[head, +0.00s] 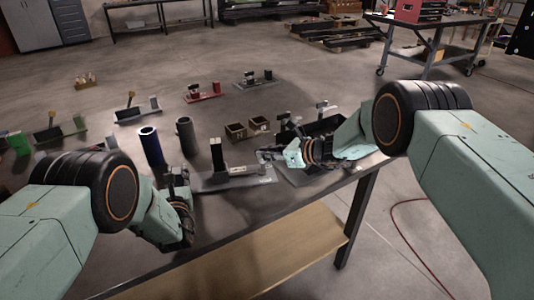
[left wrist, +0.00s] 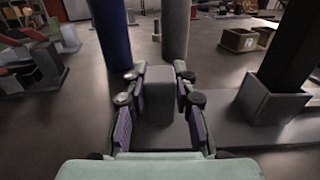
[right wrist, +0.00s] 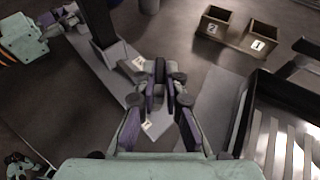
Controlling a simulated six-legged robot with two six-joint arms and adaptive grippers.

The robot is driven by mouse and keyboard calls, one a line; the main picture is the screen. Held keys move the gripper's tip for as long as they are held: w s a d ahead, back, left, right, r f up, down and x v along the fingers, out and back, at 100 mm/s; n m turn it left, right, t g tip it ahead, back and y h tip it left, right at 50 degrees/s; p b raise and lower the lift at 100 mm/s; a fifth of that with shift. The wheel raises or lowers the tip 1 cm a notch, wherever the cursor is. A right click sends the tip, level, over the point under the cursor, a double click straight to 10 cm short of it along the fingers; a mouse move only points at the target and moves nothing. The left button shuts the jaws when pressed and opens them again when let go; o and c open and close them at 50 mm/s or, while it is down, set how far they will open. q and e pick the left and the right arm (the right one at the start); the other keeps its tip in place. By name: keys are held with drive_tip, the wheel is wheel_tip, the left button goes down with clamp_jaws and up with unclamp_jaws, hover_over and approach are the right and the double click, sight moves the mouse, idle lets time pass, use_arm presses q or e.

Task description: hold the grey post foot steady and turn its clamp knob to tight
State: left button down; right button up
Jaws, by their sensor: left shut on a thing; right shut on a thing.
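The grey post foot is a flat plate (head: 205,187) with a black post (head: 217,154) standing upright in a grey socket block (left wrist: 268,100). My left gripper (head: 183,183) is at the plate's left end. In the left wrist view its fingers are shut on a grey upright block (left wrist: 160,95), left of the post. My right gripper (head: 290,155) is at the plate's right end. In the right wrist view its fingertips (right wrist: 160,82) are closed close together beside the plate's numbered labels.
A blue cylinder (head: 150,146) and a dark grey cylinder (head: 186,136) stand behind the foot. Two small numbered boxes (head: 236,132) are further back. A black tray (right wrist: 265,110) lies right of my right gripper. Bare tabletop (head: 245,212) lies in front.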

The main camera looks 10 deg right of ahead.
drive_tip(key=shift+a+m+t, duration=0.1)
drive_tip(key=shift+m+t, duration=0.3)
clamp_jaws()
drive_tip(key=shift+s+a+r+m+t+h, duration=0.1)
drive_tip(key=shift+a+m+t+h, duration=0.05)
drive_tip(key=shift+m+t+h, duration=0.45)
drive_tip(key=shift+a+m+t+h, duration=0.1)
drive_tip(key=shift+m+t+h, duration=0.3)
drive_tip(key=shift+m+h, duration=0.35)
drive_tip(key=shift+m+t+h, duration=0.6)
drive_tip(key=shift+m+h, duration=0.45)
drive_tip(key=shift+h, duration=0.5)
drive_tip(key=o, duration=0.7)
unclamp_jaws()
drive_tip(key=shift+s+m, duration=0.1)
drive_tip(key=shift+m, duration=0.2)
drive_tip(key=shift+s, duration=0.1)
drive_tip(key=v, duration=1.1)
drive_tip(key=shift+s+d, duration=0.2)
drive_tip(key=shift+s, duration=0.2)
